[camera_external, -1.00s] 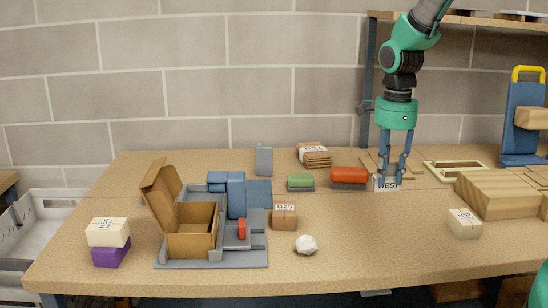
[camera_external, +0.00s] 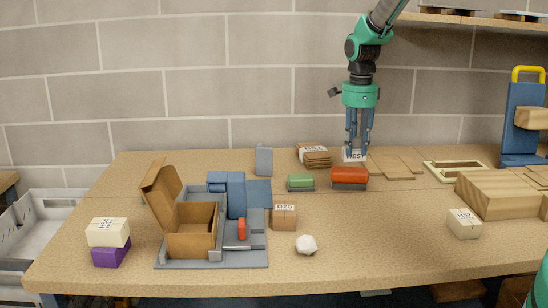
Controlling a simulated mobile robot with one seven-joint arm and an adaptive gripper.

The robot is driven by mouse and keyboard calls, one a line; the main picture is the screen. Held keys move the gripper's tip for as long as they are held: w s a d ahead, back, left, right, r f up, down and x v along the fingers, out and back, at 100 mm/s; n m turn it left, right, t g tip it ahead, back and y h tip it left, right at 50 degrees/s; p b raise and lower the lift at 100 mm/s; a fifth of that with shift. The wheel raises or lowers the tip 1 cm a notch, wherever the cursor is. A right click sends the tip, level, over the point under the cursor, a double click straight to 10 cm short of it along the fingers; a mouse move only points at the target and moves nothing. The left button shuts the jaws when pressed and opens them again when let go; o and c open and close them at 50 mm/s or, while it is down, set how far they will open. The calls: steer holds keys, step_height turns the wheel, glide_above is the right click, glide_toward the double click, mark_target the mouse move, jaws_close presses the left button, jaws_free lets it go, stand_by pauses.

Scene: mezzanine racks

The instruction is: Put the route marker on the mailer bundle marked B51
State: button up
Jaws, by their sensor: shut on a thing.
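My gripper (camera_external: 357,146) is shut on the route marker (camera_external: 354,156), a small white block reading "WEST". The marker is level in the picture with the mailer bundle and just to its right, with a narrow gap between them. The mailer bundle (camera_external: 315,158) is a stack of flat brown mailers with a white band, lying at the back middle of the table. The lettering on its band is too small to read surely. I cannot tell exactly how high the marker is above the table.
A red-topped block (camera_external: 349,174) and a green-topped block (camera_external: 300,180) stand in front of the bundle. Flat brown sheets (camera_external: 393,166) lie to the marker's right. A grey upright piece (camera_external: 264,159) stands left of the bundle. An open carton (camera_external: 192,243) is at front left.

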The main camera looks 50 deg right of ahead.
steer(key=shift+w+d+f, duration=0.2)
steer(key=shift+w+d, duration=0.5)
steer(key=shift+w, duration=0.1)
steer(key=shift+w+d+f, duration=0.15)
steer(key=shift+w+d, duration=0.55)
steer(key=shift+w, duration=0.05)
steer(key=shift+w, duration=0.1)
steer(key=p, duration=0.2)
glide_above(325, 156)
steer(key=shift+f, duration=0.75)
steer(key=shift+f, duration=1.75)
steer(key=shift+f, duration=0.15)
